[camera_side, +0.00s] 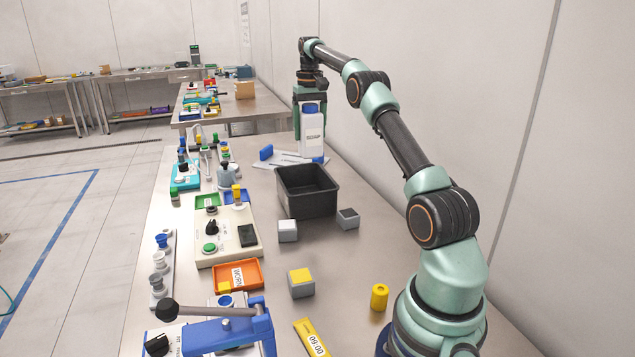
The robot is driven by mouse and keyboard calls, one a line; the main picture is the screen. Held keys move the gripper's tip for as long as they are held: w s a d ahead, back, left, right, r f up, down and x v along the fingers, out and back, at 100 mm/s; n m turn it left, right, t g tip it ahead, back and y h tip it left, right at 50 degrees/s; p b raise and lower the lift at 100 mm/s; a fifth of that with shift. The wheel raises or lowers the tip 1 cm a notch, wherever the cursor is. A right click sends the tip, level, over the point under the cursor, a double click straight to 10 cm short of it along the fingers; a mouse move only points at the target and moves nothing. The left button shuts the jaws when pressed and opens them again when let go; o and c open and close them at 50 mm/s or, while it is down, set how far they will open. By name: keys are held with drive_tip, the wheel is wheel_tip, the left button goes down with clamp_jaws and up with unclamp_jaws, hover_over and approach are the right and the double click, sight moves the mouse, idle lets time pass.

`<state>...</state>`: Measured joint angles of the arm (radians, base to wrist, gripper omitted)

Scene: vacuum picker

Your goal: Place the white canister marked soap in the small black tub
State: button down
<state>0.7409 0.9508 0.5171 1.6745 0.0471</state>
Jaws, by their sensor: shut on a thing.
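The white canister (312,138) has a blue cap and a dark-lettered label. It is upright beyond the small black tub (307,207), near the far end of the bench. My gripper (307,103) points down at the canister's top and is shut on it; the fingers are hard to make out at this distance. Whether the canister's base touches the surface is hard to tell. The black tub is open at the top, and the part of its inside that shows looks empty.
A blue block and grey flat parts (287,158) lie left of the canister. Small grey blocks (347,219) sit in front of the tub. A control box (228,240), an orange tray (238,276) and a yellow cylinder (379,297) are nearer. The wall stands close on the right.

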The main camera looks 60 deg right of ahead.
wheel_tip(320, 180, down, 18)
drive_tip(key=shift+f, duration=0.1)
idle(0.5)
unclamp_jaws()
drive_tip(key=shift+f, duration=0.15)
